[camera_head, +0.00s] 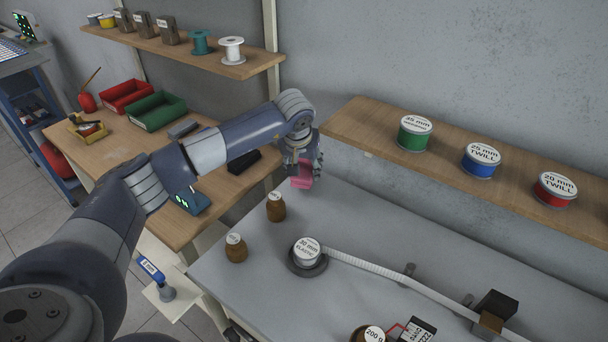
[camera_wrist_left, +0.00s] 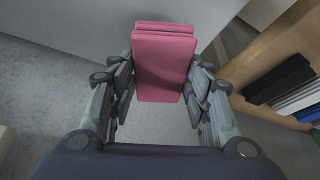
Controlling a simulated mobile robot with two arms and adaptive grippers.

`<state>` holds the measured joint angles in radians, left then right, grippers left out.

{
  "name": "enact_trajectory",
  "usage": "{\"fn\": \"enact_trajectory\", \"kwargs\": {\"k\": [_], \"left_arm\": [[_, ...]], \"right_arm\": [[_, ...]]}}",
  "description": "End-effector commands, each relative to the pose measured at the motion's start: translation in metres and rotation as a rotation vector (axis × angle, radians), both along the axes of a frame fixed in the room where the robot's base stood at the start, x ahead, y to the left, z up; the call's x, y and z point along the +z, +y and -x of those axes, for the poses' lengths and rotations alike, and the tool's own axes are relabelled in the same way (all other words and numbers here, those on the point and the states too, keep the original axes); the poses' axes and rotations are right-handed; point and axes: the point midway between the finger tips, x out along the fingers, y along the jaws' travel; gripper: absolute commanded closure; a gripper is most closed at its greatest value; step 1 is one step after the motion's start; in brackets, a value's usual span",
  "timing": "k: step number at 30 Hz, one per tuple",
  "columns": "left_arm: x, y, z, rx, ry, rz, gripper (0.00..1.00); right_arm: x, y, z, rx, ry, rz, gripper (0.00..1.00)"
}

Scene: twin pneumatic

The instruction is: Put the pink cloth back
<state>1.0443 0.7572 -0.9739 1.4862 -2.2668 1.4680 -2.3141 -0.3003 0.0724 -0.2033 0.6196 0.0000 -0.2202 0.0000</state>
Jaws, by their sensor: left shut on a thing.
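The pink cloth (camera_head: 302,181) is a small folded block under my left gripper (camera_head: 303,165) in the head view. In the left wrist view the cloth (camera_wrist_left: 164,65) sits between the two fingers of the left gripper (camera_wrist_left: 163,90), which is shut on it. The cloth is at the back left corner of the grey bench (camera_head: 260,290), near the wall. I cannot tell whether its underside touches the bench top. My right gripper is not in view.
Two brown jars (camera_head: 276,207) (camera_head: 236,248) stand near the bench's left edge. A 30 mm elastic reel (camera_head: 307,252) feeds a white tape (camera_head: 380,269) to the right. A wooden shelf (camera_head: 375,138) with labelled spools is above. A wooden table (camera_head: 125,158) with trays stands left.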

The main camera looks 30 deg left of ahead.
Motion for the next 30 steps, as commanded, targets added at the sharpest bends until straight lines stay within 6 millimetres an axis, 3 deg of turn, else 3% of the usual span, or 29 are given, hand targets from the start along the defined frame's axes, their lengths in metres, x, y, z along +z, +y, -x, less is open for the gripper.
{"fn": "enact_trajectory", "kwargs": {"k": [7,14,15,17,30], "left_arm": [[-0.033,-0.001,0.001,-0.001,0.005,0.001,0.74],[-0.037,0.0,0.001,-0.001,0.002,-0.001,0.74],[-0.038,0.0,0.001,-0.001,0.002,-0.001,0.46],[-0.037,0.0,0.001,-0.001,0.002,-0.001,0.35],[-0.031,-0.001,0.002,-0.001,-0.001,0.0,0.35]], "right_arm": [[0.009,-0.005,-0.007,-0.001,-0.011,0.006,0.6],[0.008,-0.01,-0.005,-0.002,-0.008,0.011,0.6],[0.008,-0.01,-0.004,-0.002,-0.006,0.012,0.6],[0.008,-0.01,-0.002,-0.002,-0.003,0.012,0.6],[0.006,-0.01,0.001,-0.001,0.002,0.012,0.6]]}}
